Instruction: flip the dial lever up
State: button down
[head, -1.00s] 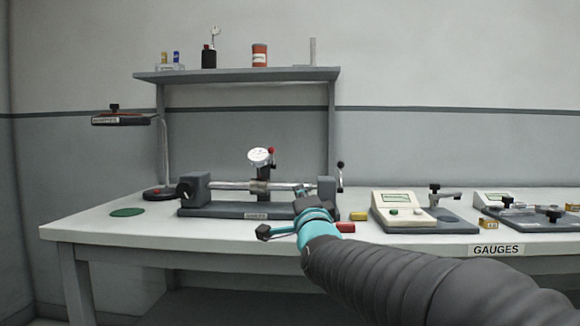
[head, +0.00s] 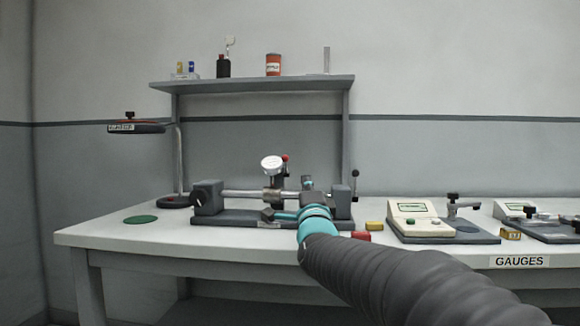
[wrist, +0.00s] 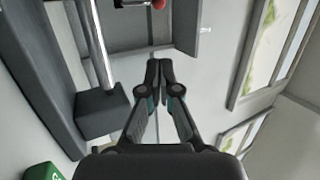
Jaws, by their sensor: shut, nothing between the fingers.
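The dial gauge (head: 271,165) has a round white face and stands on the horizontal bar of the bench fixture. Its lever ends in a red ball (head: 285,158) at the upper right of the face. The red ball also shows at the top edge of the wrist view (wrist: 159,4), cut off by the frame. My gripper (wrist: 160,66) is shut and empty, its fingertips together, apart from the red ball. In the head view my gripper (head: 307,182) is in front of the fixture's right part, lower than and right of the dial; my arm hides some of the fixture there.
The fixture's right end block (head: 341,198) and a black-knobbed crank (head: 355,182) stand right of my gripper. A beige gauge box (head: 412,217) stands farther right. A shelf (head: 255,84) is above.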

jog(key=w+a+r+p, duration=0.1)
jog(key=w+a+r, duration=0.3)
jog(key=w, duration=0.4)
jog(key=shift+w+a+p, duration=0.15)
jog(key=shift+p, duration=0.15)
